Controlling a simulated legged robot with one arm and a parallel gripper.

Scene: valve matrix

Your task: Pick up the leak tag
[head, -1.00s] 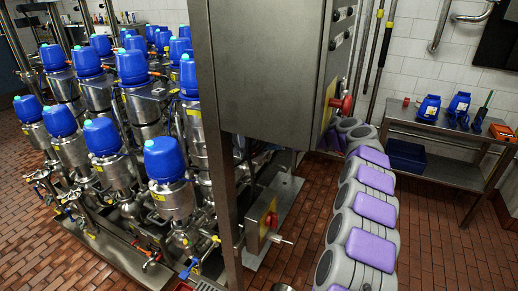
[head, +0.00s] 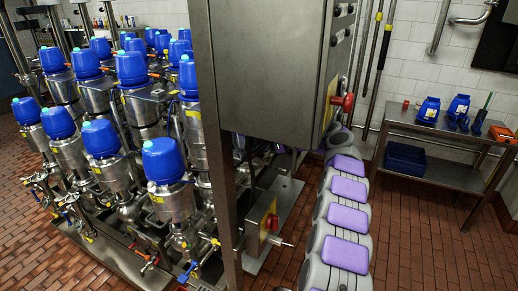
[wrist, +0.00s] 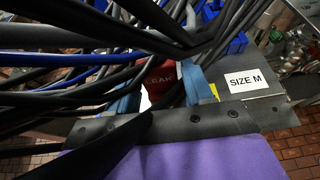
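In the wrist view a red piece lettered in part "LEAK", which appears to be the leak tag (wrist: 161,80), shows at the centre, partly covered by dark cables. Pale blue strips flank it left and right and look like the fingers of my gripper (wrist: 160,92). Their tips are not clear, so I cannot tell whether they touch the tag. In the head view my purple-and-grey arm runs up from the bottom behind the steel cabinet (head: 262,75), and my gripper is hidden there.
The valve matrix with blue caps (head: 163,160) fills the left. A steel bench (head: 445,133) on the right carries blue containers (head: 429,109) and a small red object (head: 405,104). A dark blue crate (head: 405,157) sits on its lower shelf. Brick floor (head: 420,240) is open in front.

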